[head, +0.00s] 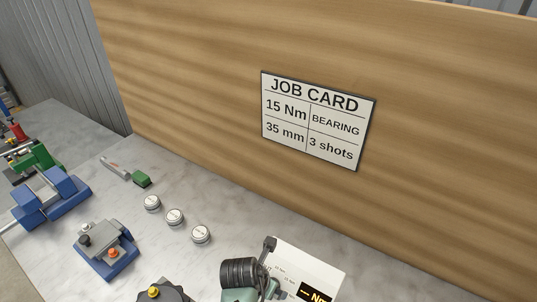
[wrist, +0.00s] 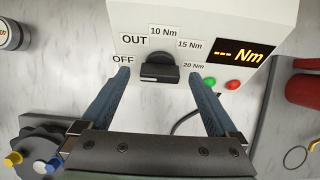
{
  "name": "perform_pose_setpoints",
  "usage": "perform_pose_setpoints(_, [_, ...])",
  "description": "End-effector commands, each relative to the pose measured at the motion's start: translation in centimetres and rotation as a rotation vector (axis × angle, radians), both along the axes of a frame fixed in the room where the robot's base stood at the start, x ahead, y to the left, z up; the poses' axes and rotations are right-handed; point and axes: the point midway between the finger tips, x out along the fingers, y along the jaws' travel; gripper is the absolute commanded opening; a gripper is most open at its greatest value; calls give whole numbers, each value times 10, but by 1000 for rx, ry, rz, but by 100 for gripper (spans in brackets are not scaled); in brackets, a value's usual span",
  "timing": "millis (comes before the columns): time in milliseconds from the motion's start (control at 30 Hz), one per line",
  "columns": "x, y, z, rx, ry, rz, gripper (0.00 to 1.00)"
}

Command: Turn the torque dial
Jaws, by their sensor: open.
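The torque dial (wrist: 160,67) is a black knob on the front of a white box (wrist: 118,20). Labels OFF, OUT, 10 Nm, 15 Nm and 20 Nm stand around it; I cannot tell which it points at. The amber display (wrist: 240,54) reads "--- Nm". My gripper (wrist: 161,76) is open, with one blue finger on each side of the dial and visible gaps between; contact is not seen. In the head view the box (head: 318,262) is partly hidden by my arm, and the dial is hidden. The job card (head: 318,120) reads 15 Nm, BEARING, 35 mm, 3 shots.
Green (wrist: 209,84) and red (wrist: 233,84) buttons sit right of the dial. A dark round fixture with coloured knobs (wrist: 38,152) is at lower left. Several round tins (head: 175,217), a grey-blue fixture (head: 106,248) and a blue vise (head: 50,200) stand on the bench.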

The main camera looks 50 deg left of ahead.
Motion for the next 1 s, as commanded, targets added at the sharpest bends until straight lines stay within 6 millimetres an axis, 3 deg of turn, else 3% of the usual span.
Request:
perform_pose_setpoints(467, [4, 1, -11, 0, 0, -1, 95])
perform_pose_setpoints(933, [4, 1, -10, 0, 0, -1, 12])
perform_pose_setpoints(1000, [4, 1, -10, 0, 0, -1, 9])
